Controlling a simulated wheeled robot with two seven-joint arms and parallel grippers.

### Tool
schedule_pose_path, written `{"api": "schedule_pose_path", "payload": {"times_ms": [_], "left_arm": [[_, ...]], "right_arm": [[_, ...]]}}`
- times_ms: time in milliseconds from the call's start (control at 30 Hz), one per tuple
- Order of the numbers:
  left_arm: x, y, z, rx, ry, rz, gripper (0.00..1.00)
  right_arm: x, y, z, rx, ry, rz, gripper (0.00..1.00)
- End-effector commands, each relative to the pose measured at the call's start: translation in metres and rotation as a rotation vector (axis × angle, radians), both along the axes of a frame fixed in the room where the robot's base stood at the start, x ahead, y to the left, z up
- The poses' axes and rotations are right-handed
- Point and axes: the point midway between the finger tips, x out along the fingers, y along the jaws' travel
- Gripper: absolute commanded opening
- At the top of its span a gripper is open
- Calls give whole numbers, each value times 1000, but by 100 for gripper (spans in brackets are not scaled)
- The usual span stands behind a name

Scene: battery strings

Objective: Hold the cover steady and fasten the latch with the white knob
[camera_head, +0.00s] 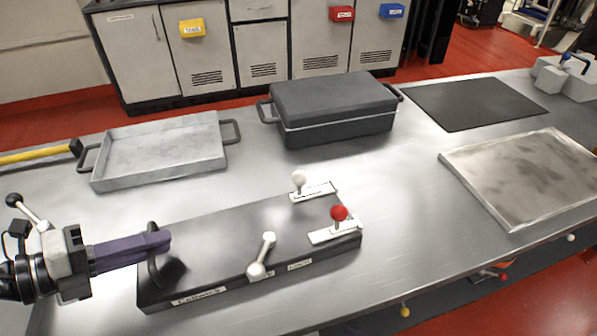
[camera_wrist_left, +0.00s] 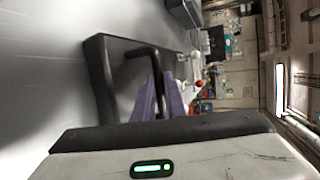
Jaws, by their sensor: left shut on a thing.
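The cover (camera_head: 215,235) is a dark flat-topped slab with labels along its front edge, lying on the steel table. My left gripper (camera_head: 160,241), with purple fingers, is shut on the black handle (camera_head: 152,262) at the cover's left end. In the left wrist view the purple fingers (camera_wrist_left: 160,98) close around the bent black handle (camera_wrist_left: 140,52). The white knob (camera_head: 299,178) stands upright on a white latch plate at the cover's far right edge. The red knob (camera_head: 339,212) stands on a second latch plate at the right end. My right gripper is not in view.
A pale lever with a ball end (camera_head: 256,271) sits at the cover's front edge. Behind are an open grey tray (camera_head: 163,178) and a dark lidded box (camera_head: 335,133). A black mat (camera_head: 475,104) and a metal plate (camera_head: 480,195) lie right. Bare table lies between.

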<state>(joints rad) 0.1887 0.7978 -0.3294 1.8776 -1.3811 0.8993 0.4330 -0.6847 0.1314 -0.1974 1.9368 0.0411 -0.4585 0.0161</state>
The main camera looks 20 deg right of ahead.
Motion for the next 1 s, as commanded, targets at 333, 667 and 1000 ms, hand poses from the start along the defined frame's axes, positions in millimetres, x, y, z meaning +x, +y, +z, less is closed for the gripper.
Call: {"api": "schedule_pose_path", "payload": {"times_ms": [333,667,1000], "left_arm": [[2,2,2,-3,-3,7,0],[2,2,-4,0,-1,7,0],[0,2,-7,2,5,4,0]], "right_arm": [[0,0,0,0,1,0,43],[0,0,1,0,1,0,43],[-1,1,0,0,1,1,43]]}}
